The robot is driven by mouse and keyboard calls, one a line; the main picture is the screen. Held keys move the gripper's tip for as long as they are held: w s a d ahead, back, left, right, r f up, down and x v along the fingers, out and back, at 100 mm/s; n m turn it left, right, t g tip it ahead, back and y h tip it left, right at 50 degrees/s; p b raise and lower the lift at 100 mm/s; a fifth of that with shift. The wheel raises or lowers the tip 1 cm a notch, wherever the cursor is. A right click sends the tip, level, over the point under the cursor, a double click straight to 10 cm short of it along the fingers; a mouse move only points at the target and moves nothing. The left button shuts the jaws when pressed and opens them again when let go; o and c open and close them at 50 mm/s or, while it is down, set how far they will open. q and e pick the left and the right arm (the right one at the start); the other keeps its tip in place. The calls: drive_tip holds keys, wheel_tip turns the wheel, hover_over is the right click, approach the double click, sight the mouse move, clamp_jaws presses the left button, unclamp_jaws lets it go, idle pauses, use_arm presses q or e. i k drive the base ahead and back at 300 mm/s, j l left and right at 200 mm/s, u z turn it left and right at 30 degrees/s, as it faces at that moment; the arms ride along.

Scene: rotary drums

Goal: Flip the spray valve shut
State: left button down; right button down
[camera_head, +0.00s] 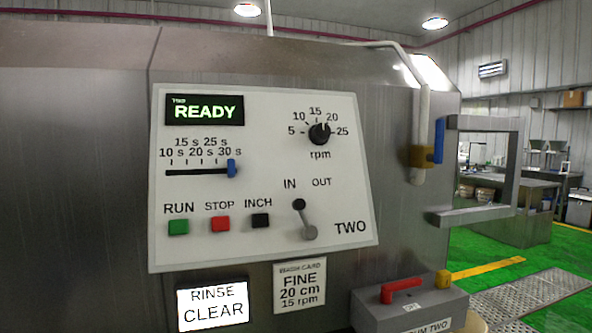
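A valve with a brass body (422,156) sits on a white vertical pipe (423,110) at the right edge of the steel machine. Its blue lever (438,141) stands upright, roughly in line with the pipe. No label on this valve can be read. Neither of my grippers is in view.
A white control panel (262,262) marked TWO shows READY. A grey rectangular frame (513,165) juts out just right of the valve. Below is a grey box (385,318) with a red handle (401,289). Green floor (480,247) and benches lie at right.

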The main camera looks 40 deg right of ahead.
sight(437, 157)
drive_tip(key=z, duration=2.25)
